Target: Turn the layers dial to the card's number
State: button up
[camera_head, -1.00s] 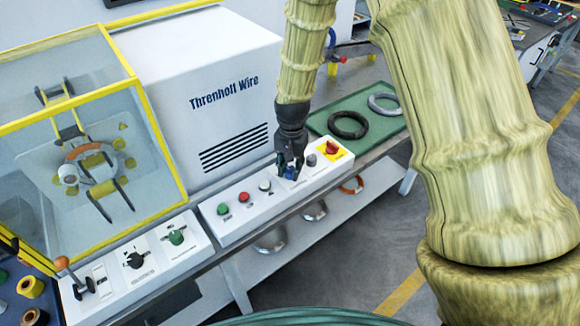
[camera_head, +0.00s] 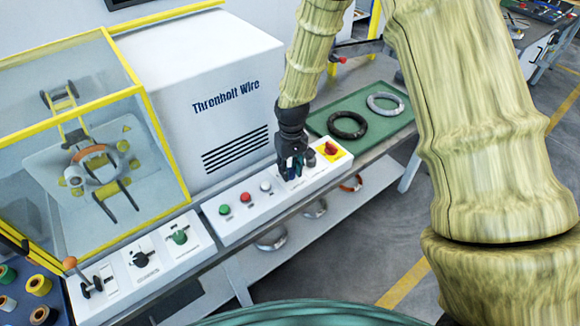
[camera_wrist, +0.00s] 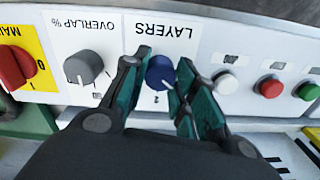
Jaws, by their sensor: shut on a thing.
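The layers dial (camera_wrist: 160,73) is a round blue knob with a pale pointer line, seen upside down in the wrist view under the label LAYERS. A digit that looks like 2 is by its lower edge; the other marks are hidden by the fingers. My gripper (camera_wrist: 160,82) has its green-padded fingers on both sides of the dial and is shut on it. In the head view my gripper (camera_head: 291,168) reaches down to the control panel (camera_head: 240,224) and hides most of the dial. I cannot make out a card with a number.
The grey overlap dial (camera_wrist: 84,67) and red main switch (camera_wrist: 15,67) are beside the layers dial. White (camera_wrist: 226,83), red (camera_wrist: 270,87) and green (camera_wrist: 307,91) buttons are on its other side.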

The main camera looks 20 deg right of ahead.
aim_at(291, 171)
jog(key=shift+n, duration=0.8)
jog(key=o, duration=1.1)
jog(key=shift+c, duration=0.2)
notch_tip(291, 171, up, 12)
jog(key=shift+d, duration=0.15)
